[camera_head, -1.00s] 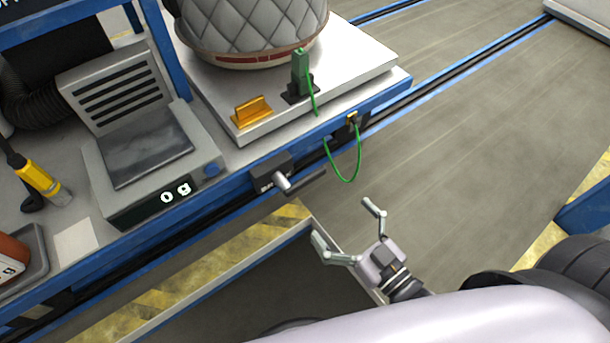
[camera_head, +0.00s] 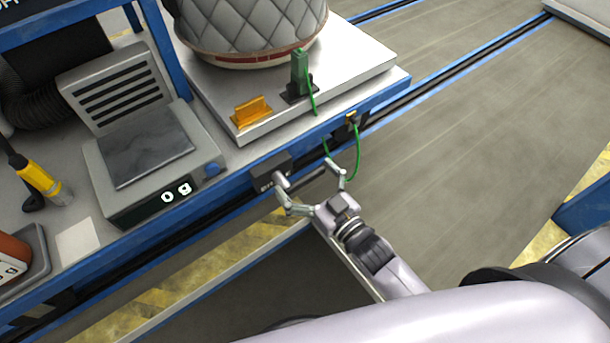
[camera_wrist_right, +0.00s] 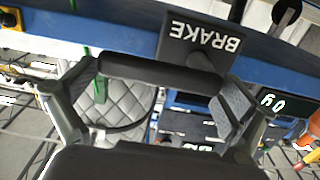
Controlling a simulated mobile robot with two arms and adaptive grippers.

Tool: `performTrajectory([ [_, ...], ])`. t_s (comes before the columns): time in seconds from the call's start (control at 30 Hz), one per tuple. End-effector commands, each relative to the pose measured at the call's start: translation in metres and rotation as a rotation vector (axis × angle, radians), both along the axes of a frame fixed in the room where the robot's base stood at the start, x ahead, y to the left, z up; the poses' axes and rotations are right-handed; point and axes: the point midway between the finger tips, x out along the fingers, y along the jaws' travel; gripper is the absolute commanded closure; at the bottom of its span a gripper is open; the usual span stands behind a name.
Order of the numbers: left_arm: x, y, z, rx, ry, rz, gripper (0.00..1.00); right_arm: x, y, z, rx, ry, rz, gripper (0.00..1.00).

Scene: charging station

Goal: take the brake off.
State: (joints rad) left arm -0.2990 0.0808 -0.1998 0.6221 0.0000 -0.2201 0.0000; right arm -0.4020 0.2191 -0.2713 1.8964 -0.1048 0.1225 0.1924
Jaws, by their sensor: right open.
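The brake is a dark box (camera_head: 269,173) on the blue front edge of the workbench, with a dark bar handle (camera_head: 318,178) at its right. In the right wrist view its BRAKE label (camera_wrist_right: 205,42) reads upside down, and the black handle (camera_wrist_right: 160,72) runs across between my fingers. My right gripper (camera_head: 309,178) is open, with its fingers spread towards the two ends of the handle. I cannot tell whether a finger touches it. My left gripper is not in view.
A scale (camera_head: 150,160) reading 0 g stands on the bench left of the brake. A green cable (camera_head: 358,160) hangs from the bench edge close to my right gripper. A white plate (camera_head: 365,72) carries a quilted grey object (camera_head: 250,28). Floor to the right is clear.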

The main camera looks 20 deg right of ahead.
Motion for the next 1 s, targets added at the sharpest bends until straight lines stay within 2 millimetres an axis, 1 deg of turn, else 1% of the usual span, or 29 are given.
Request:
performTrajectory([
  [0.07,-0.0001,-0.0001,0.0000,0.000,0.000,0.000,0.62,-0.0002,-0.0001,0.0000,0.000,0.000,0.000,0.00],
  [0.9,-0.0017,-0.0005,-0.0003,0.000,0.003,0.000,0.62,-0.0005,-0.0002,0.0003,0.000,-0.001,0.000,0.55],
  [0.93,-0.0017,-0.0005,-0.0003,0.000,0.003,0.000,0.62,-0.0005,-0.0002,0.0003,0.000,-0.001,0.000,0.57],
  [1.0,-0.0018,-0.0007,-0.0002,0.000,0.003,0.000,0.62,-0.0005,-0.0002,0.0004,-0.001,-0.001,0.000,0.57],
])
